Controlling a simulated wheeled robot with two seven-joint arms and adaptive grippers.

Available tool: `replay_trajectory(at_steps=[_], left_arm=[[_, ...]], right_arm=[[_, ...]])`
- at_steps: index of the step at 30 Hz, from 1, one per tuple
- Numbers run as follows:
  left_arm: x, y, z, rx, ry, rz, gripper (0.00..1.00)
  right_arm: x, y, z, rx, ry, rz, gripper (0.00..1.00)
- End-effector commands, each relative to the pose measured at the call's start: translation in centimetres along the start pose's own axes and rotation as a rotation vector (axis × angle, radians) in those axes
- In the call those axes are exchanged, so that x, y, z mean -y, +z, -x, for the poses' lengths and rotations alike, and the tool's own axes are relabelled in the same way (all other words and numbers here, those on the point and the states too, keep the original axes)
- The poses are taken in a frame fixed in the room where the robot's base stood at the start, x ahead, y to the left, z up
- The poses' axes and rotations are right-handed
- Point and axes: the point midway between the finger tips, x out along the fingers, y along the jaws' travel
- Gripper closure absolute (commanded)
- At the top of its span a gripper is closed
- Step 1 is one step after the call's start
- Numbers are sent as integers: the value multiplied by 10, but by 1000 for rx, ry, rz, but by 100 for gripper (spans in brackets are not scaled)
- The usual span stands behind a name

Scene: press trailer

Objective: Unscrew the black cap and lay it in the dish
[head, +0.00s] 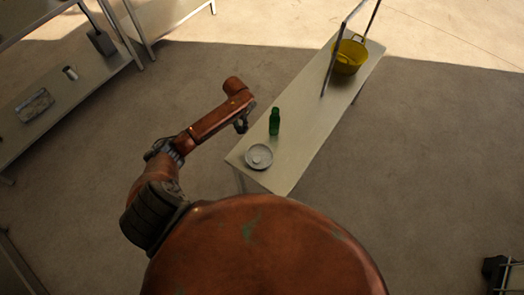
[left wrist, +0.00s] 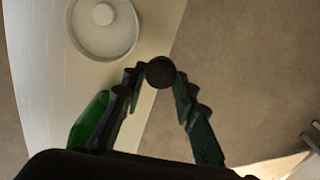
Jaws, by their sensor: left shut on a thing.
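The green bottle (head: 274,124) stands upright on the narrow pale table, and no black cap shows on its top. Part of it also shows in the left wrist view (left wrist: 88,122), left of my fingers. My left gripper (head: 242,124) is to the left of the bottle, apart from it. In the left wrist view, its fingertips (left wrist: 160,78) are shut on the round black cap (left wrist: 160,71). The pale round dish (head: 259,163) sits at the table's near end; in the left wrist view it (left wrist: 74,42) is up and left of the cap. My right gripper is not in view.
The narrow table (head: 309,121) runs away to the upper right. A yellow basket (head: 349,58) and a metal frame (head: 339,48) are at its far end. A small pale disc (left wrist: 104,14) shows inside the dish. Shelving (head: 75,97) stands at far left.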

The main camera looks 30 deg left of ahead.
Motion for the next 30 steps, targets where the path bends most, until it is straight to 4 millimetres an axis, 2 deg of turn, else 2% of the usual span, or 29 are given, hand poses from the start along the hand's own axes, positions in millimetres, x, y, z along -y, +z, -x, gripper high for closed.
replay_trajectory(at_steps=[1,6,12,16,23,26,30], left_arm=[[-16,-2,-7,1,5,-5,100],[-56,-6,-25,-1,4,-6,100],[-89,-8,-56,1,3,-3,100],[-98,-9,-67,0,0,-2,100],[-108,-10,-79,1,2,-2,100],[-118,-11,-91,1,1,-3,100],[-117,-11,-116,2,-1,-1,100]], right_arm=[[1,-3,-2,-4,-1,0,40],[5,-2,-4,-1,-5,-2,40],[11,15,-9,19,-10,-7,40],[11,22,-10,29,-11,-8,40],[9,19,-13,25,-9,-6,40],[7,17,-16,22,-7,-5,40],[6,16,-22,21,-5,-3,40]])
